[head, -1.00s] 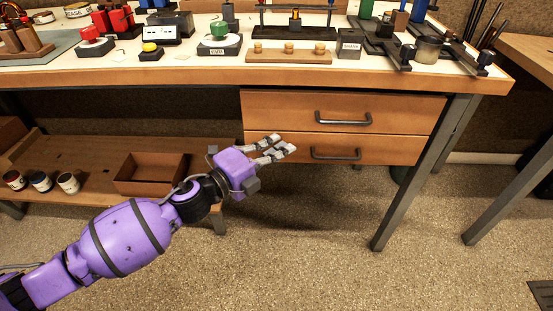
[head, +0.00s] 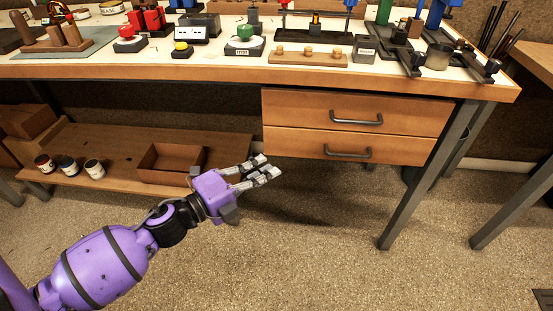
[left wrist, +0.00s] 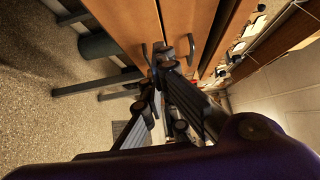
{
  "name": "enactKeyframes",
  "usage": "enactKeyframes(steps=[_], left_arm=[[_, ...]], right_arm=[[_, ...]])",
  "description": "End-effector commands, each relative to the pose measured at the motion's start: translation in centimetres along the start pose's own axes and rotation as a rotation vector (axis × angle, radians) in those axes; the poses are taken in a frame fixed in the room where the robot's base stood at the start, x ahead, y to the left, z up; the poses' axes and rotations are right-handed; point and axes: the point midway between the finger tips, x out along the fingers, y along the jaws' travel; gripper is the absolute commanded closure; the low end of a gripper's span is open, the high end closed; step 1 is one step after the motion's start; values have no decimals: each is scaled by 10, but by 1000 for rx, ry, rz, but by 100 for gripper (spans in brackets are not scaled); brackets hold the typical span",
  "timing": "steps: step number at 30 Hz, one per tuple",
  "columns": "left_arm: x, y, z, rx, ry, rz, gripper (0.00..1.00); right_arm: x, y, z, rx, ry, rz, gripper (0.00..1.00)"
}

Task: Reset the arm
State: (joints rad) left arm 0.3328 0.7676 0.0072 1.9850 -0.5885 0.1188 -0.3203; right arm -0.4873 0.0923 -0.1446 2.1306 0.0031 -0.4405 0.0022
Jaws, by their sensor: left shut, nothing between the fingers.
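My left gripper (head: 264,171) is in front of the workbench, below and left of the lower drawer (head: 350,147) in the head view. Its fingers are close together with nothing between them. The left wrist view shows the fingers (left wrist: 160,85) from behind, pointing past the drawer fronts (left wrist: 185,25). Both drawers are shut, and the gripper appears apart from their handles. My right gripper is not in view.
The workbench top (head: 200,73) carries a green button device (head: 245,33), a red button device (head: 127,33) and a wooden block with pegs (head: 308,56). A low shelf holds an open box (head: 170,163) and several jars. Floor space in front is clear.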

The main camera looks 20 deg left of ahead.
Motion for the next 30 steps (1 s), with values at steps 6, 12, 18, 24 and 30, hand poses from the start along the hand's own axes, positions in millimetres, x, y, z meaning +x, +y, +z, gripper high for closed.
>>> enactKeyframes(steps=[6,12,18,24,30], left_arm=[[-7,0,0,0,1,0,100],[-7,5,15,-156,-88,16,100],[-76,110,-9,-686,-358,160,100],[-177,206,-72,-1108,-631,318,100],[-274,259,-149,-1417,-883,435,100]], right_arm=[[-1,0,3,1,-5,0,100],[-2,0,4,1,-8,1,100],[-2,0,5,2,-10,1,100],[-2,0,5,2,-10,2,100],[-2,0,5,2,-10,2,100]])
